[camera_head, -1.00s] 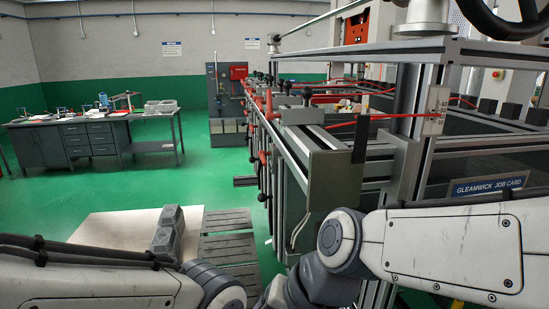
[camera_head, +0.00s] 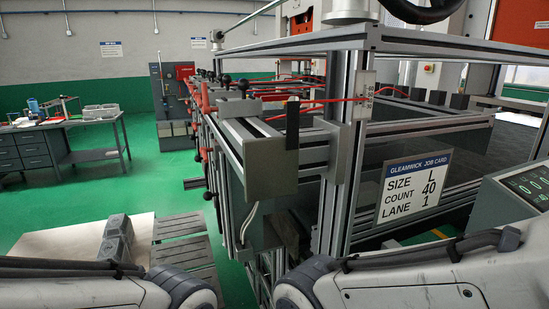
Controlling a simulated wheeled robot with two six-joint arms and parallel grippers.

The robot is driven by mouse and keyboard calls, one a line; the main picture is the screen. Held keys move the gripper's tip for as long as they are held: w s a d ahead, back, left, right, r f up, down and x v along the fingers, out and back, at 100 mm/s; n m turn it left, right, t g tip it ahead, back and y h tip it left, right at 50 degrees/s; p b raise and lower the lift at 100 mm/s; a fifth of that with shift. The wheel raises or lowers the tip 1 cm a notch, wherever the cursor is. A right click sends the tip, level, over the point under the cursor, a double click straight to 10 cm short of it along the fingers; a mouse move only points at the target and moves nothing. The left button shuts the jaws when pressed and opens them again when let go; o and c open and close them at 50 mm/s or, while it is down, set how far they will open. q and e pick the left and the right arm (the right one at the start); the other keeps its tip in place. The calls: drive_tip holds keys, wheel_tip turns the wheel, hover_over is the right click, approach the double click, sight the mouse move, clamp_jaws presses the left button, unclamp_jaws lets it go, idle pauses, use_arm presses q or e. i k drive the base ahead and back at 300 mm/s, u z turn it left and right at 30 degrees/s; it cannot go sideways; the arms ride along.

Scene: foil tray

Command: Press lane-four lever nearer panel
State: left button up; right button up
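Several levers with black ball knobs line the long machine frame. The nearest knobs (camera_head: 243,85) and (camera_head: 225,79) stand upright at its near end, with red parts (camera_head: 207,98) further back. I cannot tell which lever is lane four's. A grey control panel (camera_head: 522,187) with lit buttons is at the right edge. Neither gripper is in view; only my own arm links show along the bottom edge, well below the levers.
A job card (camera_head: 413,186) reads size L, count 40, lane 1. Aluminium posts (camera_head: 337,180) and a top rail (camera_head: 445,48) stand in front of me. Grey slatted boards (camera_head: 190,258) and a workbench (camera_head: 60,150) are at left, with clear green floor between.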

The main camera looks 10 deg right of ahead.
sight(206, 109)
drive_tip(key=u, duration=2.85)
drive_tip(key=k, duration=1.55)
drive_tip(key=z, duration=1.7)
drive_tip(key=i, duration=0.5)
drive_tip(key=z, duration=0.05)
